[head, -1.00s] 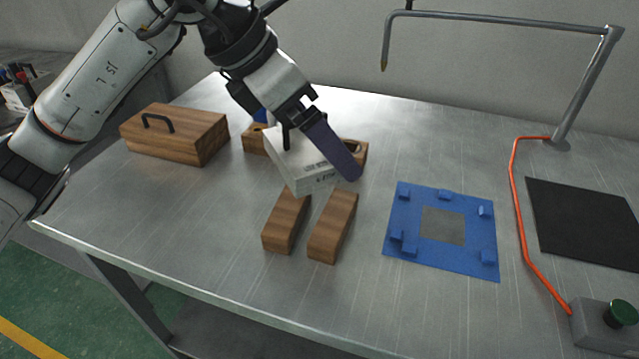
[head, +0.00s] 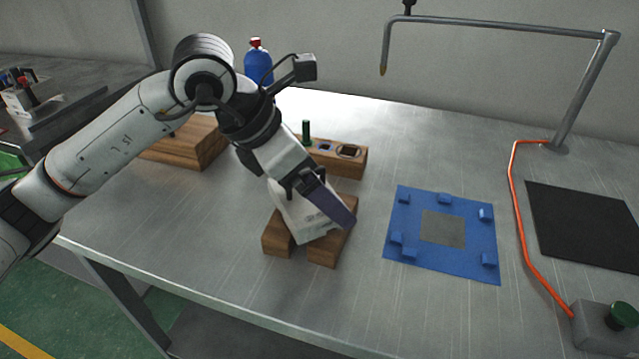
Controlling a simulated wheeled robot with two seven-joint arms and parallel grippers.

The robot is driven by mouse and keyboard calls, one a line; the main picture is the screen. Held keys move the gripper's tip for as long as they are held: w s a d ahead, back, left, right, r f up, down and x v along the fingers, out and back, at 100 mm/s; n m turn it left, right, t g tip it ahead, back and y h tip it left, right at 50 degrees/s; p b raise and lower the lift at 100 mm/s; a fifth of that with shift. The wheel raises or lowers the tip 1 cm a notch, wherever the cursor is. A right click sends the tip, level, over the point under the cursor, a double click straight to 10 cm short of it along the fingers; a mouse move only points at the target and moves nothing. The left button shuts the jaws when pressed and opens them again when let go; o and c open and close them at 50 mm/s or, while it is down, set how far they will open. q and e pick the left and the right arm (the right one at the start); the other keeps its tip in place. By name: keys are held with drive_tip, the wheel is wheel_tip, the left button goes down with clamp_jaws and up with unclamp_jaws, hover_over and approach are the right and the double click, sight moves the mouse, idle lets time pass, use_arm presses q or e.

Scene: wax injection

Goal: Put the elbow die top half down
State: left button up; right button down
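The elbow die top half is a white block (head: 305,221) in the head view. It is tilted, over the two wooden blocks (head: 328,250) near the middle of the table. My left gripper (head: 330,208) is shut on it from above, and a long purple-grey finger lies along its right side. The other finger is mostly hidden. I cannot tell whether the white block touches the wooden blocks. My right gripper is not in view.
A blue fixture plate (head: 400,225) lies to the right, with a black mat (head: 585,225) and a push-button box (head: 603,325) beyond. A wooden holder (head: 345,164) stands behind, a wooden box (head: 185,145) at the left. A bent pipe (head: 500,23) arches over the back. Front table is clear.

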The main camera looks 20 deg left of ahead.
use_arm(q)
drive_tip(key=shift+f+b, duration=0.5)
drive_tip(key=shift+b, duration=0.05)
drive_tip(key=o, duration=1.4)
drive_tip(key=shift+c, duration=0.2)
drive_tip(key=shift+r+p, duration=0.55)
drive_tip(key=shift+p, duration=0.15)
drive_tip(key=v, duration=1.2)
drive_tip(key=shift+r, duration=0.15)
